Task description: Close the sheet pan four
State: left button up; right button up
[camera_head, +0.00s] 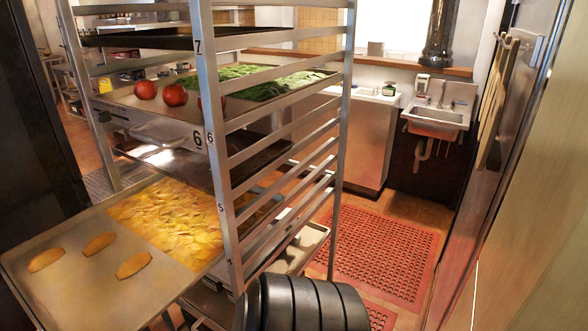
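A metal rolling rack (208,100) stands at the left centre, with numbers 7, 6 and 5 readable on its front post. A sheet pan (95,285) sticks far out of the rack to the lower left, below the 5 mark, so it looks like sheet pan four; its own number is not readable. It carries yellow slices (170,215) towards the rack and several brown oval pieces on its outer part. Its back part is hidden behind the rack post. Neither of my grippers is in view.
A higher pan (160,120) marked 6 holds tomatoes and greens and also juts out left. A dark pan (150,40) sits above it. A red mat (380,255) lies on the floor at right, before a sink (435,120). A black ribbed shape blocks the bottom centre.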

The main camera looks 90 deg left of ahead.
aim_at(160, 216)
jog(key=u, duration=1.05)
jog(key=k+u, duration=0.1)
jog(key=u, duration=1.5)
jog(key=j+u, duration=0.1)
jog(key=u, duration=0.4)
jog(key=j+u, duration=0.1)
jog(key=u, duration=0.95)
jog(key=j+z, duration=0.25)
jog(key=j, duration=0.1)
